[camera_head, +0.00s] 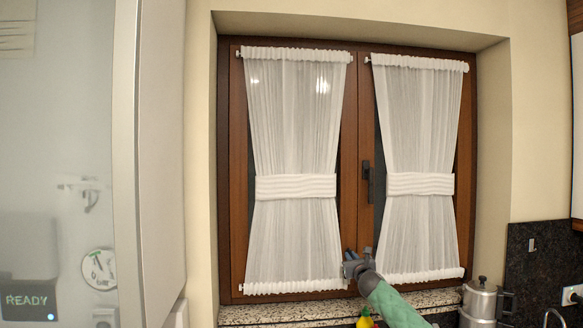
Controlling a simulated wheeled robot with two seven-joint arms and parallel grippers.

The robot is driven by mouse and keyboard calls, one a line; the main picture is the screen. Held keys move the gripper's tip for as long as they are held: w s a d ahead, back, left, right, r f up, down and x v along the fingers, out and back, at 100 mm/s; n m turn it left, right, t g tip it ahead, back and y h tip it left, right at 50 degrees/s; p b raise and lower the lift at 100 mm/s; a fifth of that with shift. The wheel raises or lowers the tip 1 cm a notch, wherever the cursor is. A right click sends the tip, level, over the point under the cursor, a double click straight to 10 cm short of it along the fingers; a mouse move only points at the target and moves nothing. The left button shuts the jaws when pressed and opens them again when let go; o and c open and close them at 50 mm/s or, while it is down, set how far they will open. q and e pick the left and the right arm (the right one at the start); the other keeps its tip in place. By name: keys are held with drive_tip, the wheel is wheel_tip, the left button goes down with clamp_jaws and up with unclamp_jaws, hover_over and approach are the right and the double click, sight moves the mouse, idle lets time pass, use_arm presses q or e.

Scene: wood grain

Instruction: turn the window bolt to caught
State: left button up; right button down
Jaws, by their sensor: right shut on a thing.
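The brown wooden window (348,215) has two sashes that stand shut against each other. A dark upright handle (367,180) sits on the middle stile, well above my gripper. My right gripper (350,256) is at the lower part of the middle stile, with its arm coming in from below right. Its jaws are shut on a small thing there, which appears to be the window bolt. The gripper hides most of it, so I cannot tell how the bolt is turned. My left gripper is out of view.
White curtains (292,120) (418,120) hang on both sashes beside the gripper. A speckled stone sill (290,311) runs below. A metal pot (480,302) stands at right, and a yellow bottle (365,321) is just below my arm.

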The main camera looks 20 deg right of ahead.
drive_tip(key=shift+d+r+n+p, duration=0.1)
drive_tip(key=shift+r+n+p, duration=0.05)
drive_tip(key=shift+n+p, duration=1.2)
drive_tip(key=shift+n+y, duration=0.3)
drive_tip(key=shift+n, duration=0.15)
drive_tip(key=shift+n+p, duration=0.35)
drive_tip(key=shift+n, duration=0.05)
drive_tip(key=shift+n+p, duration=0.9)
drive_tip(key=shift+n, duration=0.1)
drive_tip(key=shift+n+y, duration=0.5)
drive_tip(key=shift+n, duration=0.7)
drive_tip(key=shift+d, duration=0.1)
